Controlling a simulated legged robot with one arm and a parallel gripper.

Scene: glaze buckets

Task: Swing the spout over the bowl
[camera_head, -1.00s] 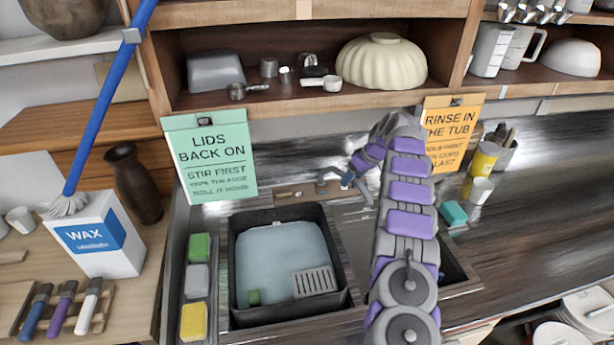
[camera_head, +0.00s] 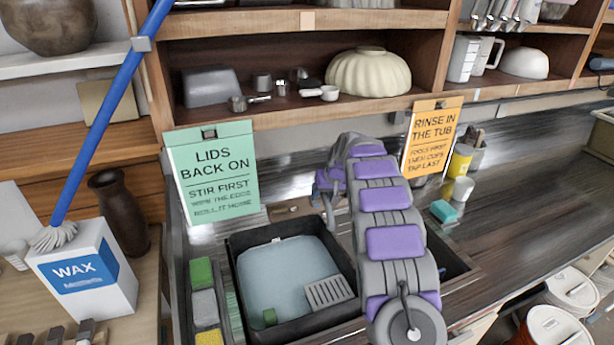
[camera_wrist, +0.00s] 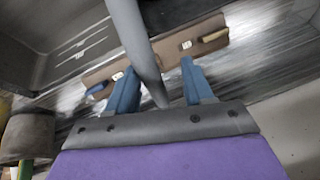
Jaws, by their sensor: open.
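The sink spout is a grey tube (camera_wrist: 138,45) in the wrist view, rising from a brown base plate (camera_wrist: 103,72) with a blue and a yellow handle (camera_wrist: 213,36). My gripper (camera_wrist: 158,67) is open, with one blue finger on each side of the spout; I cannot tell whether either touches it. In the head view my arm hides the gripper and most of the tap; part of the base plate (camera_head: 287,209) shows. The right sink basin (camera_head: 450,263) is partly behind my arm. A cream fluted bowl (camera_head: 368,74) sits upside down on the shelf.
A black tub (camera_head: 240,300) of pale water with a grey grate (camera_head: 328,291) sits left of my arm. Sponges (camera_head: 202,305) line its left side. A green sign (camera_head: 212,170) and an orange sign (camera_head: 432,138) hang behind. The counter at right is mostly clear.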

